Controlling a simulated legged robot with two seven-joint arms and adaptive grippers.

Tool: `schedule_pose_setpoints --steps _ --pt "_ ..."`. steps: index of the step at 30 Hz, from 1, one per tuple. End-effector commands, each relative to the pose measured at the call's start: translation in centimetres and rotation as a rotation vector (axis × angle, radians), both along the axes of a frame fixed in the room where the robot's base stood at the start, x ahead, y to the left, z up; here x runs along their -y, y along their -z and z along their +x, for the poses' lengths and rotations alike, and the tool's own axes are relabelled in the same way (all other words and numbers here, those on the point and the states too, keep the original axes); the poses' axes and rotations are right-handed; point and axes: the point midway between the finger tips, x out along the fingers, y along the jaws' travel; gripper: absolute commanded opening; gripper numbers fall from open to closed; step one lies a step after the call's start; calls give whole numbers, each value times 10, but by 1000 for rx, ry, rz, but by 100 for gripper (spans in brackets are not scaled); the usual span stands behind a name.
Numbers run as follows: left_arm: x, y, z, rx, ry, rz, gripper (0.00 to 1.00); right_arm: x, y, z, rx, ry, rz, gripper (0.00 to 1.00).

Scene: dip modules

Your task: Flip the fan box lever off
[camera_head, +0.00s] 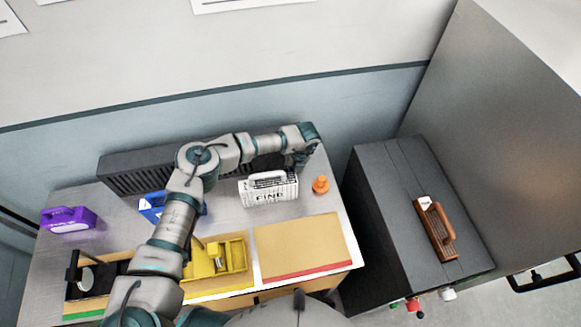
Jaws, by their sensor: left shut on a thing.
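A long dark louvred box (135,176), which looks like the fan box, stands along the back of the table against the wall. My left arm reaches over the table, and my left gripper (303,161) is at the right end of this box, pointing down. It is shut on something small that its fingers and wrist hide. I cannot make out the lever or its position. My right gripper is not in view.
Just before the gripper stand a white handled box (268,192) and an orange cone-like piece (320,185). Purple (68,219) and blue (152,208) cases, a yellow tray (216,259) and a tan board (300,246) share the table. A dark cabinet (388,200) stands right.

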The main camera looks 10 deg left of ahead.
Motion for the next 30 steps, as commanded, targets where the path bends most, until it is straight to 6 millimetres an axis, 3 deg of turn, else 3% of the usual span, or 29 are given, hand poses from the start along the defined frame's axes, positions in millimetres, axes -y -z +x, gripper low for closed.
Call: schedule_pose_setpoints --steps 1,24,25,28,30 --pt "6 9 -12 -32 10 -2 0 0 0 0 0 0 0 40" --pt "6 9 -12 -30 12 -2 0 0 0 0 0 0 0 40" --pt "6 9 -12 -30 12 -2 28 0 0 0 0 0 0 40" --pt "6 8 -11 -29 10 -3 53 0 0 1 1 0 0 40" --pt "5 7 -10 -26 9 -4 55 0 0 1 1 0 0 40"
